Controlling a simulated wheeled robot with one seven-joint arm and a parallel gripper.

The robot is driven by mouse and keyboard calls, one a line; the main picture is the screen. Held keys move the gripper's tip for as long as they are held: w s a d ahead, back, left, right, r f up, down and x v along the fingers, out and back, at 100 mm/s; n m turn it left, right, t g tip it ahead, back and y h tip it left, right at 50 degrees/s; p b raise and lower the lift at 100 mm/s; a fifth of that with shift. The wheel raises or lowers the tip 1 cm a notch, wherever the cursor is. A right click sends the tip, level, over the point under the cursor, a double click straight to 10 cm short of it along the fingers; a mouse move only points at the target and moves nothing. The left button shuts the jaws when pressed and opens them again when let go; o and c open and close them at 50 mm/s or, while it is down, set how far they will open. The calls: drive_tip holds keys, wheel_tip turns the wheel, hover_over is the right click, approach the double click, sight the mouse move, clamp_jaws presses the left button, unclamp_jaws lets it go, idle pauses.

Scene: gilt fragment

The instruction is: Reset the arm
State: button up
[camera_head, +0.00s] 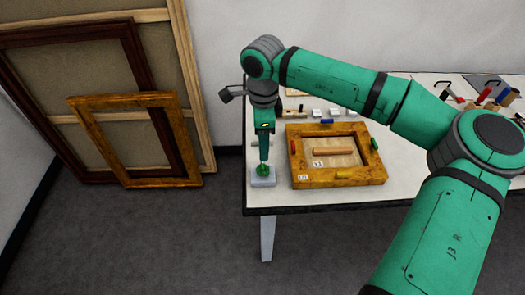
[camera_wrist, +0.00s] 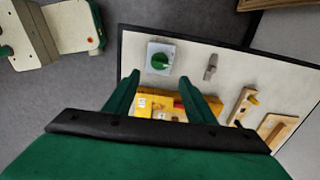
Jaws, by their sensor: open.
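My green arm reaches in from the right in the head view and bends down at the table's left end. My gripper (camera_head: 264,155) points down there, just above a pale block (camera_head: 262,181) with a green knob (camera_head: 263,170) on top. In the wrist view my gripper (camera_wrist: 158,80) has its two green fingers apart with nothing held between them. The green knob (camera_wrist: 160,60) shows beyond the fingertips, on its pale block (camera_wrist: 152,47). From the head view I cannot tell whether the fingertips touch the knob.
A gilt frame (camera_head: 335,182) with coloured pieces around it lies on the white table (camera_head: 400,190), right of my gripper. Several small blocks and tools lie behind. Larger frames (camera_head: 135,101) lean on the wall at left. Floor is clear between them and the table.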

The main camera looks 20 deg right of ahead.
drive_tip(key=shift+r, duration=0.6)
